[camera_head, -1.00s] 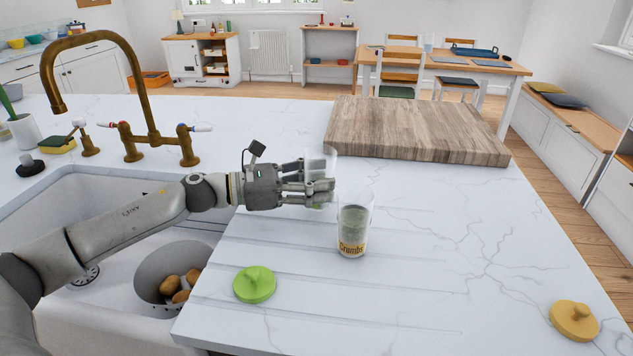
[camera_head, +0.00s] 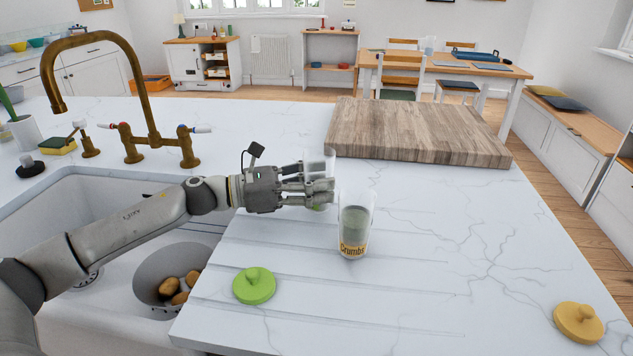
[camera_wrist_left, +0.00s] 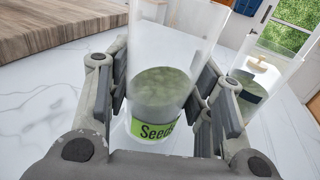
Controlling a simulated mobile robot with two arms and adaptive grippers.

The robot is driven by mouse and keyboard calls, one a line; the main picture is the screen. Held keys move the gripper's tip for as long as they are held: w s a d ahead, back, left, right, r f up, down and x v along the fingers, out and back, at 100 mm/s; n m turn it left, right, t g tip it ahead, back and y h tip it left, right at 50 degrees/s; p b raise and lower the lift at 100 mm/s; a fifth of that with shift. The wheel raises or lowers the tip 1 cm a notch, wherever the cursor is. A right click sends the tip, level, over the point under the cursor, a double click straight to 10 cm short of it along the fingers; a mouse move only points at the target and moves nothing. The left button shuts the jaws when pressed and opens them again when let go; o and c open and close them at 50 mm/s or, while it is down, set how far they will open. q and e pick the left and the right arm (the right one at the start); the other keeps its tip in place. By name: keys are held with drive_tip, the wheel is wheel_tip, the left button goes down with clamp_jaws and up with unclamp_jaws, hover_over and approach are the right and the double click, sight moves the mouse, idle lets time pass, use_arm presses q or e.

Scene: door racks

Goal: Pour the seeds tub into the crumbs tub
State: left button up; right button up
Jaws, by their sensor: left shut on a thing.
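The seeds tub (camera_wrist_left: 160,92) is a clear cylinder with a green "Seeds" label and greyish-green contents in its lower part. My left gripper (camera_head: 322,188) is shut on it; in the head view the fingers hide most of the tub (camera_head: 319,160). It looks upright, just left of and behind the crumbs tub. The crumbs tub (camera_head: 354,225) is a clear open cylinder with a yellow label and greenish-grey contents, standing upright on the counter. It also shows at the right of the left wrist view (camera_wrist_left: 252,88). My right gripper is not in view.
A green lid (camera_head: 254,286) and a yellow lid (camera_head: 578,322) lie on the white counter (camera_head: 440,270). A wooden board (camera_head: 418,130) lies behind the tubs. The sink (camera_head: 105,190), with a brass tap (camera_head: 150,100), is at left.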

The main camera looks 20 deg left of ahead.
sight(317, 158)
use_arm(q)
drive_tip(key=shift+r, duration=0.1)
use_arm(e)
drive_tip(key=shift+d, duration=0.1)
use_arm(q)
wheel_tip(317, 158, up, 5)
drive_tip(key=p, duration=0.3)
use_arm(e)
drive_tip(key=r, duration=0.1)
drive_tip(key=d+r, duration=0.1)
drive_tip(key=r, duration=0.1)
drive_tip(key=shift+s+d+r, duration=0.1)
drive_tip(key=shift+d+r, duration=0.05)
